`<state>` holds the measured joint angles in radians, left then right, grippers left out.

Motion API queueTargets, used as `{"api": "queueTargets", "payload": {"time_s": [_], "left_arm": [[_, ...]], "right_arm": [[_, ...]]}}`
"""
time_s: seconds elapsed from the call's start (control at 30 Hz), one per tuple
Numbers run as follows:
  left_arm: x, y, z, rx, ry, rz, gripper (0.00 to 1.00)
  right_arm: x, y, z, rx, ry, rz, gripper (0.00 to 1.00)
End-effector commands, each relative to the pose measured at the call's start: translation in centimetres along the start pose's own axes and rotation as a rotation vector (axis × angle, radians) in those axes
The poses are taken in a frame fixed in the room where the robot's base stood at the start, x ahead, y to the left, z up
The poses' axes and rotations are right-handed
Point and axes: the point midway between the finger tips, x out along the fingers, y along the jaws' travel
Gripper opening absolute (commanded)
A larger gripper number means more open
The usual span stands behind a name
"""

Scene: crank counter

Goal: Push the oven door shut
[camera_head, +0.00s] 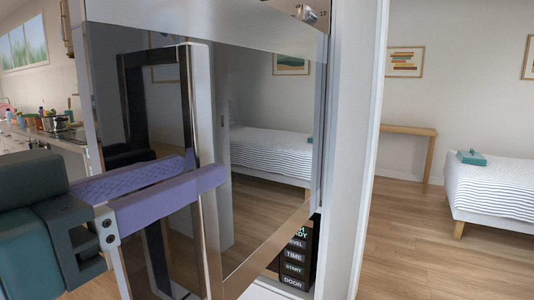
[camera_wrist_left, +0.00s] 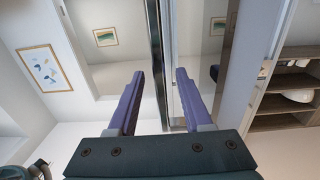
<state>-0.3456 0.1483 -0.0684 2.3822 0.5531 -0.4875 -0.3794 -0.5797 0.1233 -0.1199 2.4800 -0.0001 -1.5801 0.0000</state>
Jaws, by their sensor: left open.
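The oven door (camera_head: 265,100) is a large glossy panel with a pale metal frame, and it mirrors the room. It stands ajar, turned out from the white cabinet side. A vertical bar handle (camera_head: 203,110) runs down its face. My left gripper (camera_head: 208,168) has purple fingers and is open at the handle, with one finger crossing in front of the bar. In the left wrist view my left gripper (camera_wrist_left: 159,72) has its fingers spread on either side of a vertical metal strip (camera_wrist_left: 156,40). I cannot tell if they touch it. My right gripper is not in view.
A black control panel (camera_head: 293,256) with labelled buttons shows below the door's right edge. The white cabinet side (camera_head: 355,130) stands to the right. A bed (camera_head: 495,185) and wooden table (camera_head: 408,132) are farther right. Open floor (camera_head: 405,245) lies between. A kitchen counter (camera_head: 50,137) is far left.

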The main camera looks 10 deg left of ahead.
Motion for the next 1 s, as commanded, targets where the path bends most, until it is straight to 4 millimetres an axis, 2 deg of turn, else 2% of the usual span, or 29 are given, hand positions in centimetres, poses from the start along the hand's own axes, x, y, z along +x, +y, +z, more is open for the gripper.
{"api": "queueTargets", "payload": {"time_s": [0.3,0.5,0.9,1.0], "left_arm": [[3.9,0.1,-0.2,-0.001,0.001,0.001,0.50],[5.5,0.1,-0.1,0.000,0.000,0.001,0.50],[6.0,0.1,0.0,0.000,-0.001,0.002,0.50],[6.0,0.1,0.0,0.000,-0.001,0.002,0.41]], "right_arm": [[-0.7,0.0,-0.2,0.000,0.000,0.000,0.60],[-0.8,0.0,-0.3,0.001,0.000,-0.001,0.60],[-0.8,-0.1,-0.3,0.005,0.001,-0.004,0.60],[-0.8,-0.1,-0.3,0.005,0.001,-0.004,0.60]]}}
